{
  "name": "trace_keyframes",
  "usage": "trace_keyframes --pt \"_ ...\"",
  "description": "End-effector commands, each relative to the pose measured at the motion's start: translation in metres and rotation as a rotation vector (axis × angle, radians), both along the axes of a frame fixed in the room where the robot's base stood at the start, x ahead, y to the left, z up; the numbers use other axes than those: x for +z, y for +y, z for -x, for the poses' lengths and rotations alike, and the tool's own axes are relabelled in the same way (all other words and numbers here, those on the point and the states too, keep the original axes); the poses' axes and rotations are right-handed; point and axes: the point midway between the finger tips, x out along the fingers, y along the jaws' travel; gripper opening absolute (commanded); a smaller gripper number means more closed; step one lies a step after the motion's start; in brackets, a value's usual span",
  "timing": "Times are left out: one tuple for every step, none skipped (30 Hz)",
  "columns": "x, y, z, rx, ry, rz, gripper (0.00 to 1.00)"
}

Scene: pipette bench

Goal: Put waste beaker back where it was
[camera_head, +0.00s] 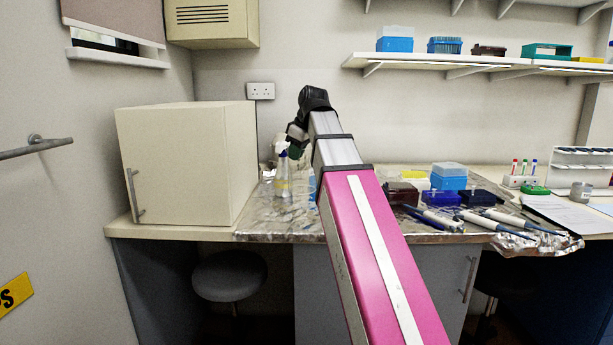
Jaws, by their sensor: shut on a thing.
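My arm reaches up and away over the bench, and its dark far joints bend down near the back wall. My gripper's fingers do not show; they seem hidden behind my own arm. I cannot make out a waste beaker in or near the hidden gripper. A clear bottle-like vessel (283,181) stands on the foil-covered bench part, left of my arm. A small grey container (581,191) stands at the far right of the bench; I cannot tell whether it is a beaker.
A cream cabinet (187,165) stands on the bench at the left. Right of my arm are a blue box (449,176), several pipettes and crumpled foil (528,242). A shelf (480,63) hangs above. A stool (229,276) is under the bench.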

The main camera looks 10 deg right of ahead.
Motion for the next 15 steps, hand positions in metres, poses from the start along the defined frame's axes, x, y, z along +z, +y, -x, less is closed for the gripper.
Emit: trace_keyframes --pt "-0.006 -0.008 -0.009 -0.003 0.003 0.0 0.0" --pt "-0.009 -0.012 -0.013 -0.002 0.002 0.0 0.0" --pt "-0.014 -0.017 -0.019 -0.002 0.002 0.0 0.0" --pt "-0.017 -0.021 -0.022 -0.002 0.002 -0.001 0.0" --pt "-0.02 -0.024 -0.026 -0.001 0.001 -0.001 0.0" --pt "-0.023 -0.028 -0.029 -0.001 0.001 -0.001 0.0" --pt "-0.025 -0.03 -0.032 0.0 0.001 -0.001 0.0" --pt "-0.027 -0.032 -0.034 0.0 0.001 -0.001 0.0" --pt "-0.029 -0.035 -0.036 0.0 0.001 -0.001 0.0" --pt "-0.031 -0.036 -0.038 0.0 0.001 -0.001 0.0" --pt "-0.032 -0.037 -0.039 0.0 0.001 -0.001 0.0" --pt "-0.033 -0.038 -0.039 0.0 -0.001 -0.001 0.0" --pt "-0.034 -0.038 -0.039 0.0 -0.001 -0.001 0.0" --pt "-0.035 -0.038 -0.039 0.001 -0.001 -0.001 0.0" --pt "-0.038 -0.038 -0.039 0.001 -0.001 -0.001 0.0"
